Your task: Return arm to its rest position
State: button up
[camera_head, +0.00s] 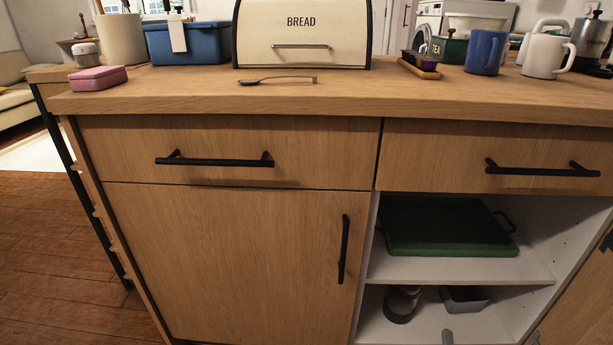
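Two small grey tips show at the bottom edge, in front of the open lower shelf on the right; they look like the fingertips of my gripper (490,340). They stand well apart with nothing visible between them. The rest of my gripper and my arm are out of the picture. The tips are below the worktop, away from the things on it.
The wooden counter (340,94) fills the view, with black drawer and door handles. A spoon (277,79), bread box (290,30), pink box (98,78), blue box (190,43) and mugs (485,52) are on top. A green board (445,228) lies on the shelf. Floor is clear at left.

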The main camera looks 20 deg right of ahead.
jog(key=s+a+r+n+y+p, duration=0.1)
jog(key=s+a+r+n+y, duration=1.1)
jog(key=s+a+r+n, duration=1.45)
jog(key=w+d+r+n+p, duration=0.1)
jog(key=r+p, duration=1.5)
jog(key=p, duration=0.2)
jog(key=w+d+r+n+p, duration=0.1)
jog(key=w+r+n+p, duration=0.1)
jog(key=r+p, duration=1.4)
jog(key=p, duration=0.3)
jog(key=shift+t, duration=0.4)
jog(key=shift+d+f, duration=0.1)
jog(key=shift+d, duration=0.05)
